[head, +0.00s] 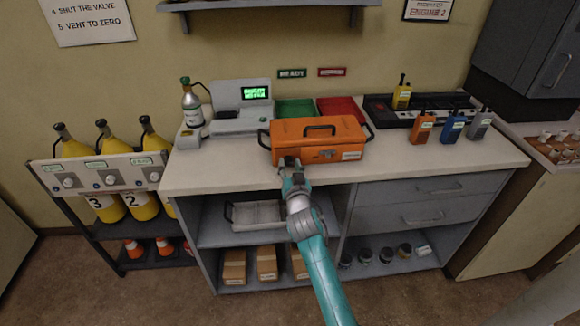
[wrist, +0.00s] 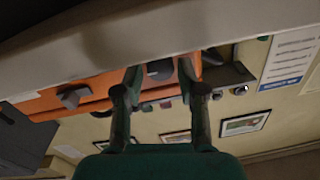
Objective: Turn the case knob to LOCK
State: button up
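The orange case (head: 310,132) with a dark top handle (head: 320,128) sits on the counter, lid down. A small grey fitting (head: 327,154) and a pale label (head: 351,155) show on its front; I cannot read a LOCK mark or the knob's setting. My gripper (head: 289,163) is at the left part of the case's front. In the upside-down wrist view, my gripper (wrist: 160,78) has its fingers apart, with a dark grey piece (wrist: 160,68) on the orange front showing between them. Another grey block (wrist: 74,97) shows to the left. I cannot tell whether the fingers touch anything.
Behind the case are a green tray (head: 295,110) and a red tray (head: 341,108). A terminal with a green screen (head: 255,93) and a small bottle (head: 192,104) stand left. Several radios (head: 423,127) stand right. The counter's front edge (head: 420,176) is below my gripper.

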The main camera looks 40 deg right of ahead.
grip_shut()
jog(key=n, duration=0.3)
jog(key=shift+n, duration=0.4)
jog(key=n, duration=0.3)
jog(key=shift+n, duration=0.3)
jog(key=n, duration=0.5)
jog(key=shift+w+a+g, duration=0.1)
jog(key=shift+g, duration=0.3)
jog(key=n, duration=0.4)
jog(key=shift+n+h, duration=0.3)
jog(key=shift+n, duration=0.1)
